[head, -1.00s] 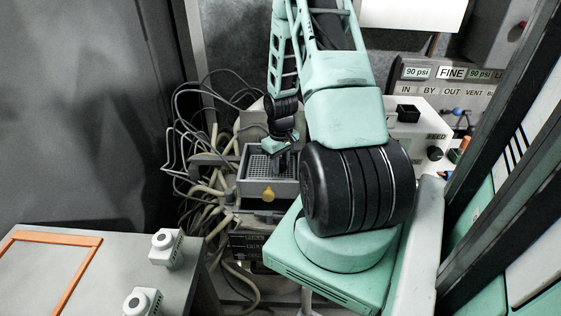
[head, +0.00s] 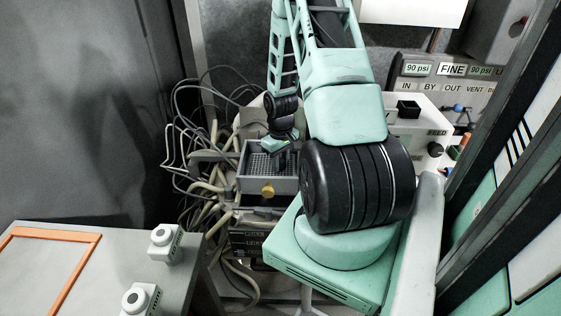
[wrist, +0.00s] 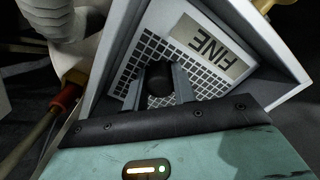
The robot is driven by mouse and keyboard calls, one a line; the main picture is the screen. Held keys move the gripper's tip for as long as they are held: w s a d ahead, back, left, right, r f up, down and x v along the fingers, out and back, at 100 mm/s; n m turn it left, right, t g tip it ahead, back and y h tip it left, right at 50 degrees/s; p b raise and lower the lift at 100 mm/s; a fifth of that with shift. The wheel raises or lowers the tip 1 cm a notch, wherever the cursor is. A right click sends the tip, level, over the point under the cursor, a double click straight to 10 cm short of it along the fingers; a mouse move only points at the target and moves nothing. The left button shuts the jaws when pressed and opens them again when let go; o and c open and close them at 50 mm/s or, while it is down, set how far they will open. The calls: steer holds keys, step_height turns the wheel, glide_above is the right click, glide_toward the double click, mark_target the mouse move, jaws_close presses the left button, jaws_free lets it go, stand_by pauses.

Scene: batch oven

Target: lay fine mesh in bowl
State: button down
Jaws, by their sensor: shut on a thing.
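The fine mesh (wrist: 140,58) is a pale square plate with a dark grid, a label reading FINE and a black knob (wrist: 159,80). My gripper (wrist: 159,92) is shut on this knob, one finger on each side. The bowl (head: 248,185) is a grey square box with a yellow knob on its front. The mesh lies inside its walls, and the bowl's pale wall (wrist: 262,45) shows around the mesh in the wrist view. I cannot tell whether the mesh touches the bowl's floor. In the head view my gripper (head: 279,158) reaches down into the bowl, partly hiding the mesh.
Tangled cables and hoses (head: 200,150) crowd the bowl's left side. A white unit marked FEED (head: 420,125) and a panel marked FINE (head: 450,85) stand right. A grey table (head: 120,255) with an orange frame outline (head: 88,236) and two white knobbed boxes is at front left.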

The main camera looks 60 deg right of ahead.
mark_target(281, 159)
steer(key=shift+f, duration=0.15)
steer(key=c, duration=1.1)
jaws_free()
steer(key=shift+o, duration=0.2)
step_height(281, 159, up, 17)
steer(key=p, duration=0.1)
steer(key=shift+r, duration=0.2)
